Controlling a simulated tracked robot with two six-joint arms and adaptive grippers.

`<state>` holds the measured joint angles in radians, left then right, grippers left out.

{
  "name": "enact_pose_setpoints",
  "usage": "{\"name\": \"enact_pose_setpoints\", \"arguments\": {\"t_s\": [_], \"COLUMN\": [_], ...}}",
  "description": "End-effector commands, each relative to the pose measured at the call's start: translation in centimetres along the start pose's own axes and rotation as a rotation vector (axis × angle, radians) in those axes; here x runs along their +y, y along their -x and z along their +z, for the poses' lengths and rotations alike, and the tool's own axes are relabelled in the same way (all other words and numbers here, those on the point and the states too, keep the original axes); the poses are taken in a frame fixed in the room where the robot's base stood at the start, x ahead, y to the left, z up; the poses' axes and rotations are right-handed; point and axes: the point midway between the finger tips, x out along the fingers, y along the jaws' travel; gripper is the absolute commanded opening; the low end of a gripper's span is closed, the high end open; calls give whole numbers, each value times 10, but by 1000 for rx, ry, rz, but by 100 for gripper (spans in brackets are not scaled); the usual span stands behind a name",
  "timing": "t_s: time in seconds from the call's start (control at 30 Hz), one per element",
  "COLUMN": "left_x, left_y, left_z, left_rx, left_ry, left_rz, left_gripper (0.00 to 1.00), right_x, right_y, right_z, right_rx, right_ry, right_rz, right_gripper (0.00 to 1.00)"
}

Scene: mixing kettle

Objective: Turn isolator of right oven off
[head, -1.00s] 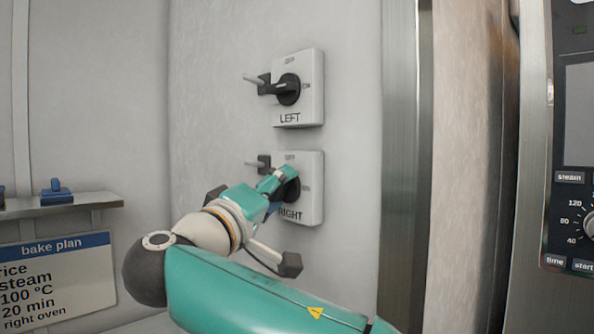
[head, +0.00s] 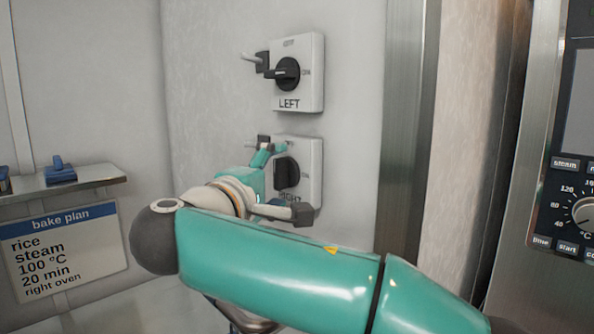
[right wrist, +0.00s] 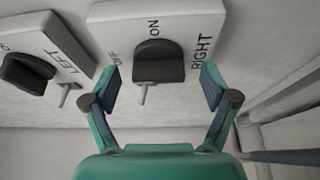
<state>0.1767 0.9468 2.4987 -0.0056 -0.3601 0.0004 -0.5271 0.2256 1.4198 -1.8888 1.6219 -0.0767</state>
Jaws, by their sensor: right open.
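The right isolator is a pale box (head: 310,178) on the wall with a black knob (head: 287,172) and the word RIGHT. It also shows in the right wrist view (right wrist: 190,28), with OFF and ON marks. My right gripper (right wrist: 161,88) is open. Its teal fingers are apart, one to each side of the knob (right wrist: 158,62) in the wrist picture, with nothing between the pads. In the head view my right gripper is just left of the box, and a fingertip overlaps its upper left edge. I cannot tell surely which mark the knob points to. My left gripper is out of view.
The left isolator (head: 311,85) sits directly above, its handle horizontal. A steel door post (head: 401,130) and an oven panel (head: 560,200) stand to the right. A shelf (head: 95,177) and a bake plan sign (head: 62,252) are at the left.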

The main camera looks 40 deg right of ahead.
Motion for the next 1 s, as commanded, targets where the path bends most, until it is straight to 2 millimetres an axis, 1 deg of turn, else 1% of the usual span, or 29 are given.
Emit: {"name": "enact_pose_setpoints", "arguments": {"t_s": [0.4,0.53,0.67,1.0], "left_x": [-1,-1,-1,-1], "left_y": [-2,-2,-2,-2], "left_z": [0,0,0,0], "left_rx": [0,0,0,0], "left_ry": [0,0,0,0], "left_rz": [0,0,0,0], "left_gripper": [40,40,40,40], "right_x": [0,0,0,0], "right_y": [50,62,66,66], "right_z": [-1,-1,0,0], "right_rx": [4,3,2,1], "right_ry": [-1,0,0,0], "right_rz": [1,0,0,0], "right_gripper": [85,85,85,85]}}
